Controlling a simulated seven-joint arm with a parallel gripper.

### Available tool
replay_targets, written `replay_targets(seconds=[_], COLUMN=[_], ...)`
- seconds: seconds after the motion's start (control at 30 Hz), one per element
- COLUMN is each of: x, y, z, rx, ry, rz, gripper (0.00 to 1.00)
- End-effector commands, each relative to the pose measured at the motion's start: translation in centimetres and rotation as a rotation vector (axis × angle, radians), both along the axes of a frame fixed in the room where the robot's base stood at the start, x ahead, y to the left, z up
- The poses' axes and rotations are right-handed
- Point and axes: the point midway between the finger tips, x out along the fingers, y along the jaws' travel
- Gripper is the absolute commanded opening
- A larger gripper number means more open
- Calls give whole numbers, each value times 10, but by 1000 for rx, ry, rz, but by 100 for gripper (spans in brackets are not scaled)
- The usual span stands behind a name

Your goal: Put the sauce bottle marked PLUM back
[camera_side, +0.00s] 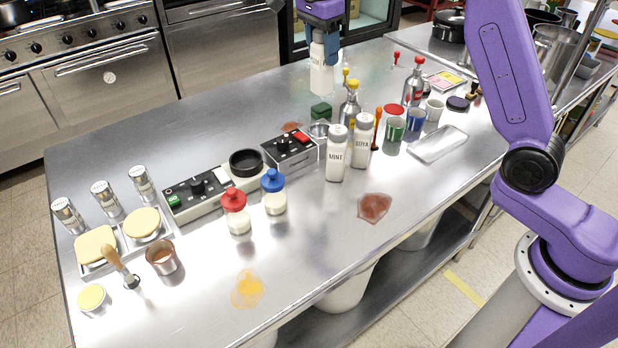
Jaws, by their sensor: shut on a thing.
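My gripper (323,42) is at the top middle, shut on a white sauce bottle (321,78) by its upper part. The held bottle is upright, behind the other bottles; its dark lettering is too small to read surely, and its top is hidden by my fingers. I cannot tell for certain whether its base touches the table. Two similar white bottles with grey caps stand side by side nearer the middle: one marked MINT (336,158) and, to its right, one marked SOYA (361,147).
Steel pump bottles (349,110), an orange-handled tool (377,128), a green cup (394,134) and a blue cup (416,121) crowd right of the bottles. A green block (320,112) lies below the held bottle in the picture. A red-brown spill (374,207) marks the front. The back-left table is clear.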

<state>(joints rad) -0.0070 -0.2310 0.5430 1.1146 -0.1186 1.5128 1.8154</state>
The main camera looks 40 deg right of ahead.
Motion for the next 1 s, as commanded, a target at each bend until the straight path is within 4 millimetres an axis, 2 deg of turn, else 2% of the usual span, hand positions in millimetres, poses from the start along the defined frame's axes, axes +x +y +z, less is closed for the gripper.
replay_targets(seconds=[0.2,0.5,0.8,1.0], x=[-45,-114,-183,-210], y=[24,44,50,50], z=[-3,-17,-40,-51], rx=[0,1,2,3], ry=[-2,-3,-4,-3], rz=[3,4,2,1], gripper=[5,5,5,5])
